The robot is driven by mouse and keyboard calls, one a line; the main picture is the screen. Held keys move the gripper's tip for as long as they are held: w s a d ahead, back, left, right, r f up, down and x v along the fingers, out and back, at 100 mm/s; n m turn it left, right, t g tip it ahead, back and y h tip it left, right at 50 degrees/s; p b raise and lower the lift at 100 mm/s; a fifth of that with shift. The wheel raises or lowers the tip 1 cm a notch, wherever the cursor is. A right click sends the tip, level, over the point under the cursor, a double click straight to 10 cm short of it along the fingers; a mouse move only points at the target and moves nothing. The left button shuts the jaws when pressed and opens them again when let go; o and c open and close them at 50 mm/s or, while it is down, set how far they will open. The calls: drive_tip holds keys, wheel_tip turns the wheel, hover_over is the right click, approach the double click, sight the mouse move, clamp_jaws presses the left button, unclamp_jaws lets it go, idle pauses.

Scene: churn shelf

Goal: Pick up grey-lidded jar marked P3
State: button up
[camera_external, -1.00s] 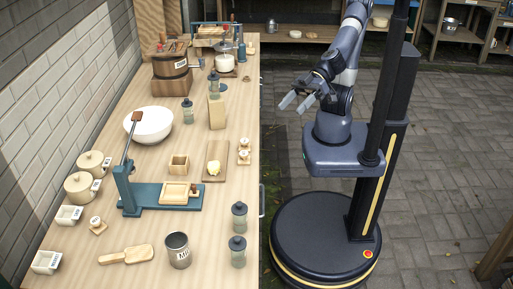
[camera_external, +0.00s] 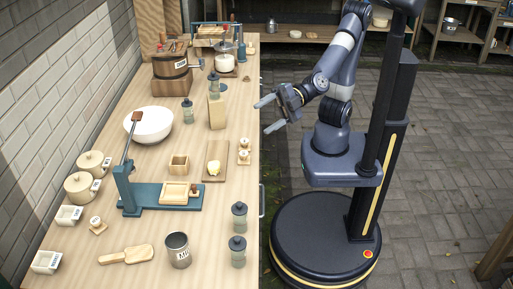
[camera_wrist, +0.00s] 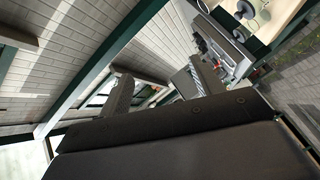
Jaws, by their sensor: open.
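Several jars with grey-blue lids stand on the long wooden table in the external view. Two are near the front right edge, one (camera_external: 240,216) behind the other (camera_external: 238,251). One stands beside the white bowl (camera_external: 187,111) and another farther back (camera_external: 213,84). Their markings are too small to read, so I cannot tell which is P3. My gripper (camera_external: 267,115) is open and empty, in the air by the table's right edge, apart from every jar. In the wrist view my two fingers (camera_wrist: 163,88) are spread with nothing between them. No jar is recognisable there.
The table holds a white bowl (camera_external: 150,124), a teal press (camera_external: 160,198), a metal mug (camera_external: 178,250), a butter board (camera_external: 215,160), a wooden block (camera_external: 216,112) and a wooden churn (camera_external: 172,75). A brick wall (camera_external: 60,85) runs along the left. Paving (camera_external: 440,170) lies open at right.

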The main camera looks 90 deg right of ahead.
drive_tip(key=w+a+f+n+g+y+b, duration=0.2)
drive_tip(key=w+a+f+n+b, duration=0.3)
drive_tip(key=n, duration=0.9)
drive_tip(key=n+g+b, duration=0.3)
drive_tip(key=n+g, duration=0.2)
drive_tip(key=n, duration=0.9)
approach(237, 220)
drive_tip(key=shift+h, duration=0.4)
drive_tip(key=x, duration=0.4)
drive_tip(key=shift+w+a, duration=0.1)
drive_tip(key=shift+w, duration=0.25)
drive_tip(key=shift+s+x, duration=0.15)
drive_tip(key=shift+x, duration=1.2)
drive_tip(key=shift+s+x, duration=0.15)
drive_tip(key=shift+x, duration=1.2)
drive_tip(key=shift+a, duration=0.1)
drive_tip(key=shift+c, duration=0.2)
drive_tip(key=c, duration=1.1)
